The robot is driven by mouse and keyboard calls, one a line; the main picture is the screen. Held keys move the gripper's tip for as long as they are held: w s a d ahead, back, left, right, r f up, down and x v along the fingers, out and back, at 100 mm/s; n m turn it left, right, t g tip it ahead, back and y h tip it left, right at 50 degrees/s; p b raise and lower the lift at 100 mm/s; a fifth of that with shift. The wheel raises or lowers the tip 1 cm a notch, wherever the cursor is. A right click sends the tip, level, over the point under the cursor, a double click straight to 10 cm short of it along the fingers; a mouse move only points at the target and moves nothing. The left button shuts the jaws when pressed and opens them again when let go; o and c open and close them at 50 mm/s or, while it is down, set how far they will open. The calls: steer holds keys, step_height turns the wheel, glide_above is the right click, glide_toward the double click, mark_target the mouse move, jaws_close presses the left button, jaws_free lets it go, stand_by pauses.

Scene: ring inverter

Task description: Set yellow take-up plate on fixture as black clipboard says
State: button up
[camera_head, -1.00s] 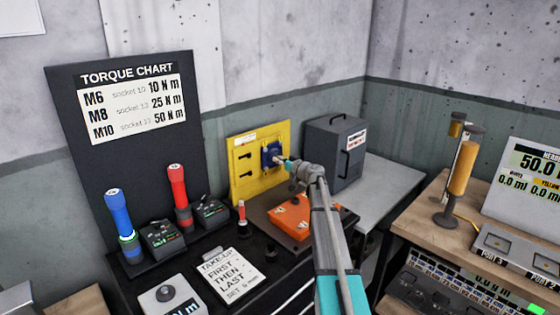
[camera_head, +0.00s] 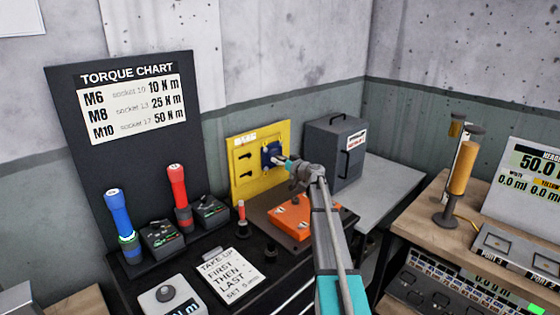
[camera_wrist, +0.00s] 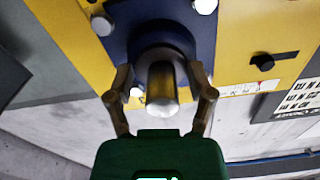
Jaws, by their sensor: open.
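The yellow plate (camera_head: 243,188) stands upright at the back of the dark bench. A blue square block (camera_head: 268,150) with bolts sits on its right part, and dark fittings show on its left. In the wrist view the yellow plate (camera_wrist: 65,28) is tilted, and a round metal shaft (camera_wrist: 162,84) projects from the blue block (camera_wrist: 118,42). My gripper (camera_wrist: 160,94) is open, its fingers on either side of the shaft; contact cannot be told. In the head view my gripper (camera_head: 283,161) is at the block.
An orange box (camera_head: 294,218) lies below my arm. A grey cabinet (camera_head: 333,150) stands right of the plate. Blue (camera_head: 119,218) and red (camera_head: 178,190) handled tools stand at left. A small red-tipped tool (camera_head: 241,213) stands before the plate. A wooden bench is at right.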

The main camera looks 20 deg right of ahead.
steer(key=shift+s, duration=0.15)
steer(key=v, duration=1.1)
steer(key=shift+s+d, duration=0.15)
steer(key=shift+s, duration=0.2)
stand_by(0.3)
